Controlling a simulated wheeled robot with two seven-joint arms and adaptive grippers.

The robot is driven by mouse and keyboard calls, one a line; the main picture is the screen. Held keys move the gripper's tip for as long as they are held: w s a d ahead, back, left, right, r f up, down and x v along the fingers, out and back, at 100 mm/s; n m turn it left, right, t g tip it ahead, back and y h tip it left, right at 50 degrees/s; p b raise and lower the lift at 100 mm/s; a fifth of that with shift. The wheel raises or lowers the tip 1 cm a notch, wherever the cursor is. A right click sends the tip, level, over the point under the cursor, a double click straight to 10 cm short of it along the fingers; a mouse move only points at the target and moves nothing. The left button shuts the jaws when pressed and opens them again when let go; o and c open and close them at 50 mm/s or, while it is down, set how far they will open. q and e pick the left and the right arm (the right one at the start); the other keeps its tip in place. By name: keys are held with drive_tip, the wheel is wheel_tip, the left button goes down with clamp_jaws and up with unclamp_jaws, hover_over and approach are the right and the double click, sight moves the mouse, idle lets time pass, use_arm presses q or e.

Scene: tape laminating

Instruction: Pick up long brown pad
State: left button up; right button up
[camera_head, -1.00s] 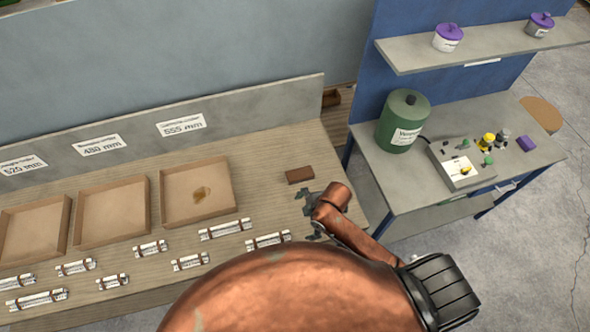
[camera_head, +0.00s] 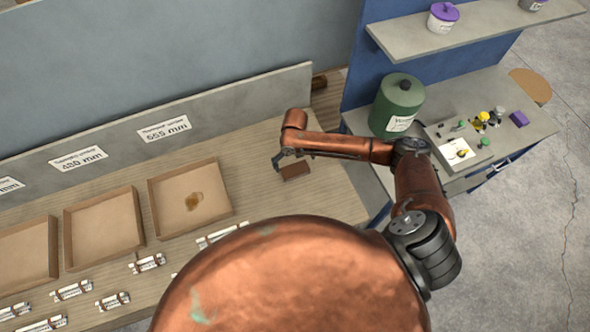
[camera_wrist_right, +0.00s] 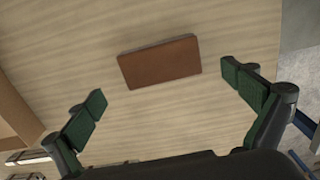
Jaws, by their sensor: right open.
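The long brown pad (camera_head: 295,170) is a flat reddish-brown block lying on the wooden table, right of the trays. In the right wrist view the pad (camera_wrist_right: 160,62) lies ahead, slightly tilted. My right gripper (camera_head: 284,160) is over the table at the pad; the arm partly covers the view of its fingers. In the wrist view the right gripper (camera_wrist_right: 168,96) is open, its green-padded fingers wide apart on either side, with the pad between and beyond them, not touched. My left gripper is not in view.
Several shallow trays (camera_head: 140,218) stand in a row to the left, with several labelled white rolls (camera_head: 147,263) in front. A grey back board (camera_head: 240,104) bounds the table. A side bench (camera_head: 520,142) with a green canister (camera_head: 397,105) stands at the right.

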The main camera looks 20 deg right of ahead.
sight(295, 169)
drive_tip(key=shift+f, duration=2.4)
drive_tip(key=shift+c, duration=0.4)
drive_tip(key=c, duration=1)
